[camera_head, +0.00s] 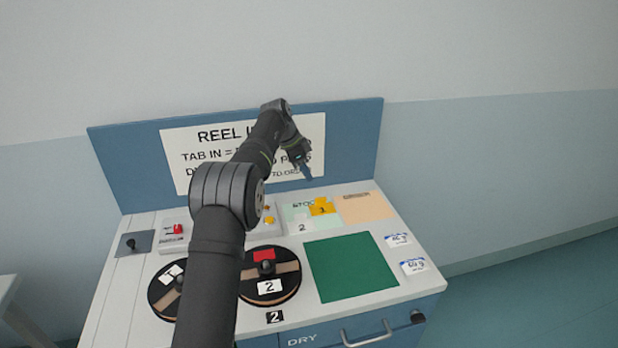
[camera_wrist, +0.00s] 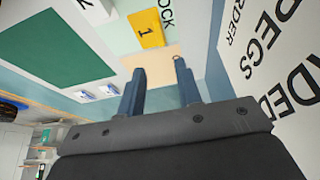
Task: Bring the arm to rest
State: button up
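My arm reaches over the workstation from the front. My gripper (camera_head: 306,172) hangs in the air in front of the sign board, above the back of the bench. In the wrist view my gripper (camera_wrist: 159,67) has its two blue fingers apart with nothing between them. The yellow card marked 1 (camera_head: 322,206) lies on the stock area below; it also shows beyond the fingers in the wrist view (camera_wrist: 147,28).
The bench holds a green mat (camera_head: 350,267), a peach pad (camera_head: 366,207), two reels, the nearer-right one (camera_head: 287,286) with red and white cards, and a red switch (camera_head: 178,229). A sign board (camera_head: 312,128) stands behind. A drawer handle (camera_head: 368,338) projects in front.

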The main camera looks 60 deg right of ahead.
aim_at(320, 198)
dwell(0.3)
jog(key=x, duration=1.2)
jog(key=shift+f, duration=0.3)
notch_tip(320, 198, up, 3)
jog(key=shift+r, duration=0.65)
